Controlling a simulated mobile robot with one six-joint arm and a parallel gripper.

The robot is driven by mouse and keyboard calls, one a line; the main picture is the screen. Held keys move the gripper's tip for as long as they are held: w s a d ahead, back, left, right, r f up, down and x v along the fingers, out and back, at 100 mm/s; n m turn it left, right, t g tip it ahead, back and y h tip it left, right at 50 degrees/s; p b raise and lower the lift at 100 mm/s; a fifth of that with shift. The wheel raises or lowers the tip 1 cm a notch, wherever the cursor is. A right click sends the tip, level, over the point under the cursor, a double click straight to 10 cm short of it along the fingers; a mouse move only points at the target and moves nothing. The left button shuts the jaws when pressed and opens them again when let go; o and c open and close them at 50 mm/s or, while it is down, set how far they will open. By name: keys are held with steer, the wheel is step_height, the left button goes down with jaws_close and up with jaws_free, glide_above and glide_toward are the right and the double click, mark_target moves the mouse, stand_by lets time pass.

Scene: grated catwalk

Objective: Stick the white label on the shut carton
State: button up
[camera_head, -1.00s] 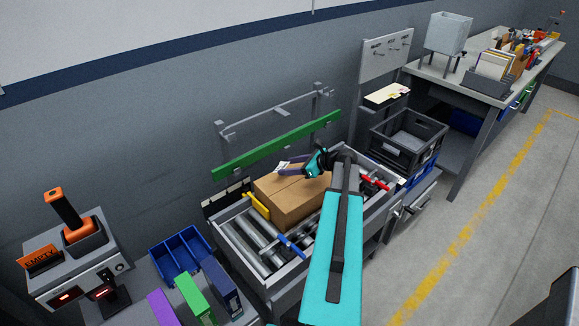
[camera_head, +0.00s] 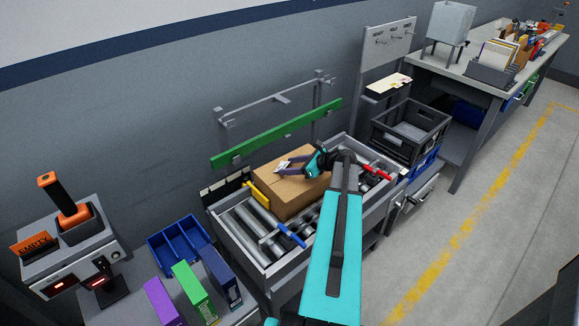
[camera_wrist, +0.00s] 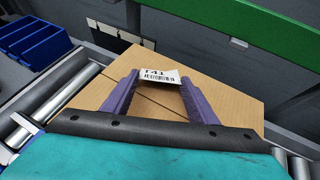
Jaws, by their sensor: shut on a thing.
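The brown carton (camera_head: 298,194) sits on the roller conveyor with its top flaps shut; a seam line shows across its top in the wrist view (camera_wrist: 222,92). My gripper (camera_head: 284,166) is over the carton's top, with its two purple fingers shut on the white label. The label (camera_wrist: 158,76) shows a barcode and printed characters in the wrist view and sits between the fingertips. Whether the label touches the carton top cannot be told.
The conveyor has a yellow stop (camera_head: 257,195), a blue bar (camera_head: 292,235) and a red bar (camera_head: 375,173). A green rail (camera_head: 275,135) runs behind the carton. A black crate (camera_head: 408,133) stands to the right, and a blue bin (camera_head: 180,248) to the left.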

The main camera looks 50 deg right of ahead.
steer(key=o, duration=1.1)
steer(key=shift+p+v, duration=1.55)
steer(key=shift+v, duration=2.55)
step_height(320, 180, up, 6)
steer(key=p, duration=0.4)
